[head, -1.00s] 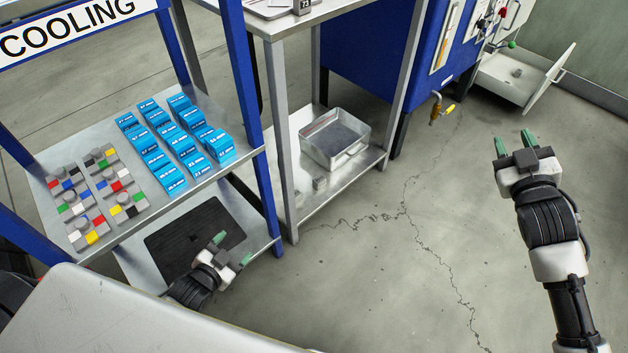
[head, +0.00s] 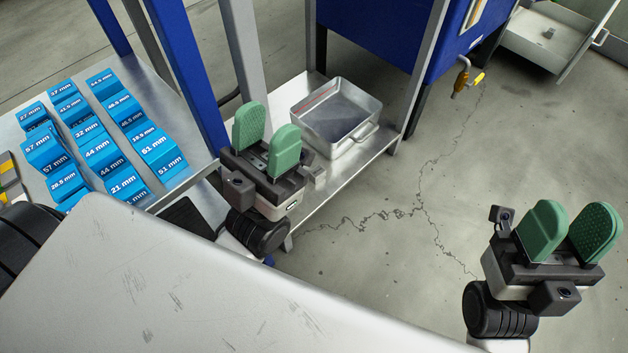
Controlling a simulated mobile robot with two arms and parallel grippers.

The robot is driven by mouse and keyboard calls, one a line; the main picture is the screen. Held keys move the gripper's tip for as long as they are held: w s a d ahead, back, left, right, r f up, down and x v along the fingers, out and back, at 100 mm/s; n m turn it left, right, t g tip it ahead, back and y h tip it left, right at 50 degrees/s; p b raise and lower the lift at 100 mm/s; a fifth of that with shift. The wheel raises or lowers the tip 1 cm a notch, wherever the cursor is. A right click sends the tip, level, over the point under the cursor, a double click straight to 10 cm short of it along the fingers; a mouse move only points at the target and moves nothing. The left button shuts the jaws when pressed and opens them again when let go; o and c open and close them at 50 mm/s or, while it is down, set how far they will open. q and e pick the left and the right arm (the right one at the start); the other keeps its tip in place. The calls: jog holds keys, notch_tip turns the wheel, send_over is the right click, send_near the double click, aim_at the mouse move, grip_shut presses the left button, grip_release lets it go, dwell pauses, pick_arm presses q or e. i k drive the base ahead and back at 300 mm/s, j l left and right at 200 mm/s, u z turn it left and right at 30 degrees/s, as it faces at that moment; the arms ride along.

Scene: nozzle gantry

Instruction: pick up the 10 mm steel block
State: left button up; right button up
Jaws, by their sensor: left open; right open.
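A small grey metal block (head: 317,174) shows just right of my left gripper on the lower shelf, partly hidden by it; I cannot read any size on it. Another small grey block (head: 548,33) lies in the open drawer at the top right. No marking identifies either as the 10 mm steel block. My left gripper (head: 268,137) is open and empty, green fingers up, in front of the shelf in the picture. My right gripper (head: 569,232) is open and empty over the floor at the right.
A metal tray (head: 366,137) stands on the lower shelf (head: 330,190). Blue mm-labelled boxes (head: 103,153) fill the left rack shelf. Blue rack posts (head: 186,70) and a brass tap (head: 461,78) stand near. A pale surface (head: 180,290) fills the foreground. The cracked floor is clear.

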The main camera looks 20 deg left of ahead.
aim_at(317, 174)
jog(key=k+u, duration=0.25)
jog(key=u, duration=0.2)
jog(key=k+j+u, duration=0.15)
jog(key=u, duration=0.25)
jog(key=l+u, duration=1.05)
jog(key=u, duration=0.15)
